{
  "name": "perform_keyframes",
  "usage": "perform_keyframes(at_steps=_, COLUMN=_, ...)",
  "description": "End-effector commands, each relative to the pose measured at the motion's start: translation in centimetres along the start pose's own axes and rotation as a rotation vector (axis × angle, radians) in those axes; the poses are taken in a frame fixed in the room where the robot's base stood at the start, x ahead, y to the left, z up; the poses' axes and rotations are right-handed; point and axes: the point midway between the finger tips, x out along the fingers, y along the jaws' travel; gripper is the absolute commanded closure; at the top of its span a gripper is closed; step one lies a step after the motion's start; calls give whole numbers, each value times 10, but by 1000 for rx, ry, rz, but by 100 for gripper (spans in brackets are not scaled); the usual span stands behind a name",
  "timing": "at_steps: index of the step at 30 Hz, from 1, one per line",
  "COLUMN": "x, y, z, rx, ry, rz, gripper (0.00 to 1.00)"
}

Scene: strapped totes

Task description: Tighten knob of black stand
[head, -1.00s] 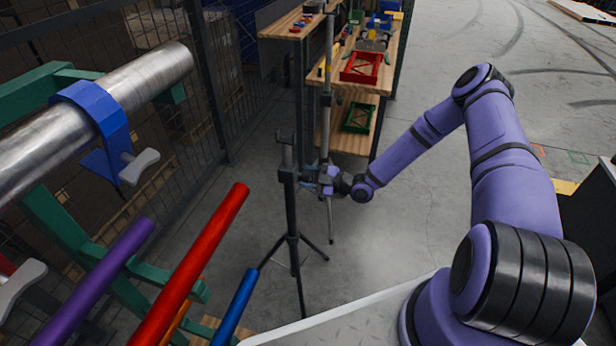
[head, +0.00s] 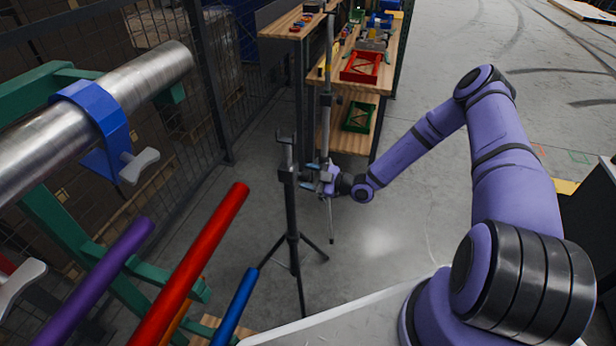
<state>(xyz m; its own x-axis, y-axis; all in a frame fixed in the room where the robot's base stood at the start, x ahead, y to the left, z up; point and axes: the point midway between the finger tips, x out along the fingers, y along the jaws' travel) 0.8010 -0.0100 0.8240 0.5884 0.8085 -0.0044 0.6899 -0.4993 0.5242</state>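The black stand (head: 292,220) is upright on the floor in the middle of the head view, with tripod legs spread at its base and a forked top. A collar (head: 288,174) sits partway up its post. My gripper (head: 313,176) is at collar height, just right of the post, with its fingers pointing left toward it. The knob is too small or hidden by the fingers to make out. I cannot tell whether the fingers touch it.
A grey stand (head: 326,95) rises close behind my gripper. Wooden shelves (head: 345,137) with a red crate (head: 360,67) and a green crate (head: 357,117) stand behind. Red (head: 190,265), purple (head: 98,282) and blue (head: 235,307) tubes and a steel pipe (head: 155,72) fill the left.

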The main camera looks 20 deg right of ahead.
Motion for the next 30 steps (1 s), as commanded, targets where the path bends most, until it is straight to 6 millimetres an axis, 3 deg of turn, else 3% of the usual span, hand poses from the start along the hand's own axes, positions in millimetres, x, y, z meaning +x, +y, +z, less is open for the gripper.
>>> perform_keyframes(at_steps=10, x=0, y=1, z=-1, rx=-2, ry=3, rz=1, gripper=29)
perform_keyframes(at_steps=14, x=-9, y=1, z=-1, rx=-2, ry=3, rz=2, gripper=29)
perform_keyframes(at_steps=30, x=-97, y=1, z=0, rx=-1, ry=2, rz=1, gripper=29)
